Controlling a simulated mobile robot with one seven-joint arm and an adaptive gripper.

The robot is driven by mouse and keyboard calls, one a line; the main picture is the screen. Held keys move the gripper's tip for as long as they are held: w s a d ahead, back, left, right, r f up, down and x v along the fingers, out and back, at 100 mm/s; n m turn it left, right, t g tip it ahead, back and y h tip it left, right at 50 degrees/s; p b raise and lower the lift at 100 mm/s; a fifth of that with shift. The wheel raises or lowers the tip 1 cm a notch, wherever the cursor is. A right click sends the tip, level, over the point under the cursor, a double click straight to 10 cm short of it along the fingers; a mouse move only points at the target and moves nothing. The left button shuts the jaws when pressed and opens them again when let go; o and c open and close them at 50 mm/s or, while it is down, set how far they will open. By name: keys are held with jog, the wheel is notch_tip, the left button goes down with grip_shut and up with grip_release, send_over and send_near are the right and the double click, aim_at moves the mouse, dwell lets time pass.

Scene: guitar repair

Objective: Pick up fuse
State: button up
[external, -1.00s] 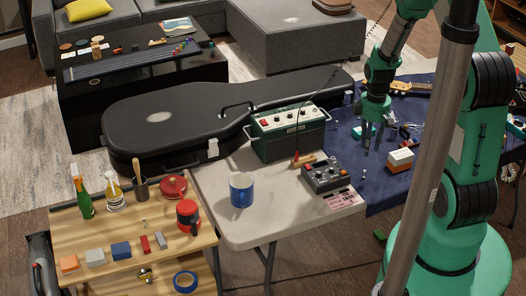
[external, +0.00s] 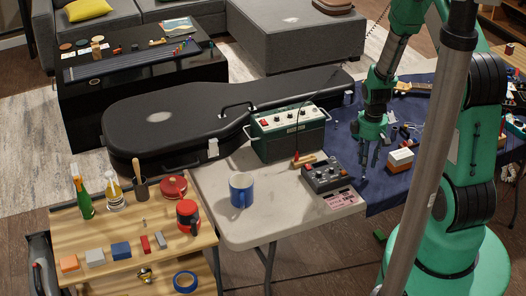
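My gripper (external: 369,163) points down over the dark blue cloth (external: 345,200) at the right, just right of the effects pedal. Its two green-grey fingers are apart, with nothing visible between them. A tiny pale piece (external: 363,181) lies on the cloth close below the left fingertip. It is too small to tell whether this is the fuse, and I cannot make out the fuse for certain elsewhere. The gripper and arm hide part of the cloth.
An orange-and-white box (external: 400,160) stands right of my gripper, with small parts and a guitar headstock (external: 408,87) behind. The grey pedal (external: 325,176), green amplifier (external: 288,133) and blue mug (external: 241,190) stand on the pale table (external: 262,228) at left.

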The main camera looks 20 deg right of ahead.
aim_at(364, 175)
jog(key=shift+w+f+b, duration=0.15)
jog(key=shift+f+b, duration=0.4)
jog(key=shift+f, duration=2)
grip_shut()
